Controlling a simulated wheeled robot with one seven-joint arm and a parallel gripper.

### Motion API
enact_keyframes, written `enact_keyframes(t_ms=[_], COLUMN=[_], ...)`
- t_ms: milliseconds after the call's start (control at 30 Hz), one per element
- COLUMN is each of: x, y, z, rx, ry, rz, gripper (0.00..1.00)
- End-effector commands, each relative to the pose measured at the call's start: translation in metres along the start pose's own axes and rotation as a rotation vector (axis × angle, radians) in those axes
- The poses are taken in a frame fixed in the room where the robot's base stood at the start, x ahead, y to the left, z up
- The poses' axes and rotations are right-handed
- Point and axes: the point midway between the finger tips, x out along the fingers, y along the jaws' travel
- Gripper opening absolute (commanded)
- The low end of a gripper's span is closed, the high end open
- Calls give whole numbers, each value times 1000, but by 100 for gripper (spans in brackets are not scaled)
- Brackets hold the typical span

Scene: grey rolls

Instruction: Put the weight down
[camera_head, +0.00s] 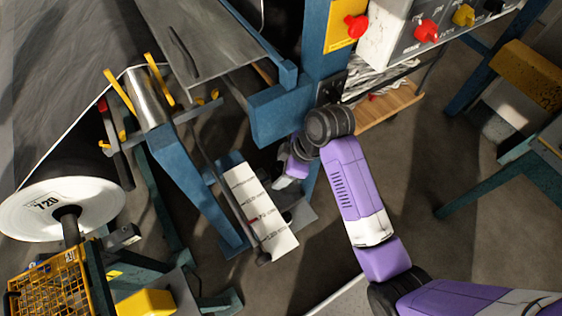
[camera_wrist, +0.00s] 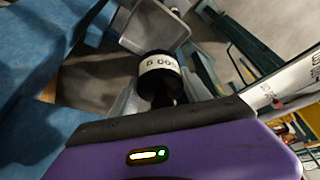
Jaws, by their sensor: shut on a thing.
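The weight (camera_wrist: 160,67) shows in the wrist view as a dark cylinder with a white label band bearing digits. It sits between the pale fingers of my gripper (camera_wrist: 160,92), which is shut on it. In the head view my gripper (camera_head: 288,172) is beyond the dark wrist joint, beside the blue post and above the low grey base. I cannot make out the weight in the head view. A grey flat plate (camera_wrist: 155,32) shows just beyond the weight in the wrist view; I cannot tell whether they touch.
A white printed panel (camera_head: 260,212) stands left of my gripper, with a dark rod along it. A blue machine frame (camera_head: 280,115) is close by. Open floor lies right of my arm.

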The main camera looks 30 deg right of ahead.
Motion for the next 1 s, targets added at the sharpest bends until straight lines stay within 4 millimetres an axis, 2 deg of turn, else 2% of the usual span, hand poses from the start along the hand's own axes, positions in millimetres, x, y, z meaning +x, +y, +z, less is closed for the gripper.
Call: enact_keyframes(t_ms=[200, 400, 667, 900, 1000], x=[37, 63, 76, 101, 106], y=[1, 1, 2, 2, 2], z=[15, 25, 30, 40, 42], rx=[1, 0, -1, 0, -1], ry=[3, 4, 4, 4, 5], rz=[2, 2, 4, 4, 4], gripper=[0, 0, 0, 0, 0])
